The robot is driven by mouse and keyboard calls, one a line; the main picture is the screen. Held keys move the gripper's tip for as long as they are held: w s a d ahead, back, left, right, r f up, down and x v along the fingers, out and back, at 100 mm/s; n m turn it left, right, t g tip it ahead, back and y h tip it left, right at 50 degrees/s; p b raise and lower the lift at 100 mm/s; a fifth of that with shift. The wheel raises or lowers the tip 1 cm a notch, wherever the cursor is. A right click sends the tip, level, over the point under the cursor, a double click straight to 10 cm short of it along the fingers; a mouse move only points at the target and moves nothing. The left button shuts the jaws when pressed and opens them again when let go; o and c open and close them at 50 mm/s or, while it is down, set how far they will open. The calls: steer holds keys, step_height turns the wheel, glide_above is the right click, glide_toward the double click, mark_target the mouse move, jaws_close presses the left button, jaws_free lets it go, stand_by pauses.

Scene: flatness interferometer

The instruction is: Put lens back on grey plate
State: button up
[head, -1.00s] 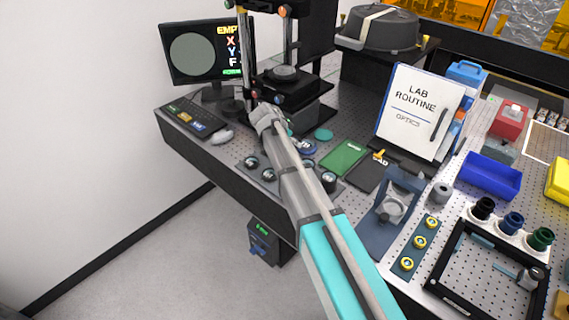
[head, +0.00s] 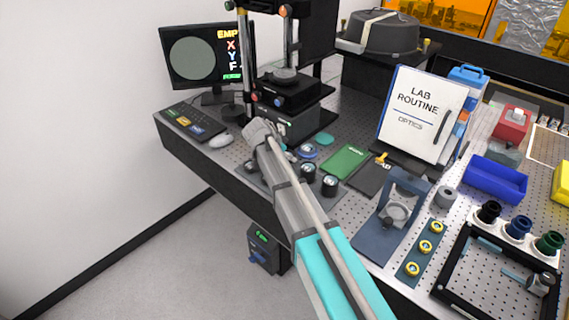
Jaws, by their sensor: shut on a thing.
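The grey plate (head: 245,178) lies at the front edge of the bench, partly hidden behind my arm. Dark round lenses stand on it, one left of my arm (head: 251,166) and two on its right (head: 308,171) (head: 330,185). My gripper (head: 265,129) is beyond the plate, just in front of the black interferometer stand (head: 290,118). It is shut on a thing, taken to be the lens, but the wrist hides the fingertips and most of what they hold. I cannot tell how high it is above the bench.
A blue-rimmed disc (head: 306,151) and a teal disc (head: 325,138) lie right of my gripper.

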steer(key=shift+f+b, duration=1.4)
steer(key=shift+f, duration=0.25)
steer(key=shift+f, duration=0.1)
steer(key=o, duration=1.1)
steer(key=shift+p+v, duration=0.75)
steer(key=shift+v, duration=0.25)
steer(key=p+v, duration=0.8)
steer(key=v, duration=0.2)
steer(key=shift+a, duration=0.1)
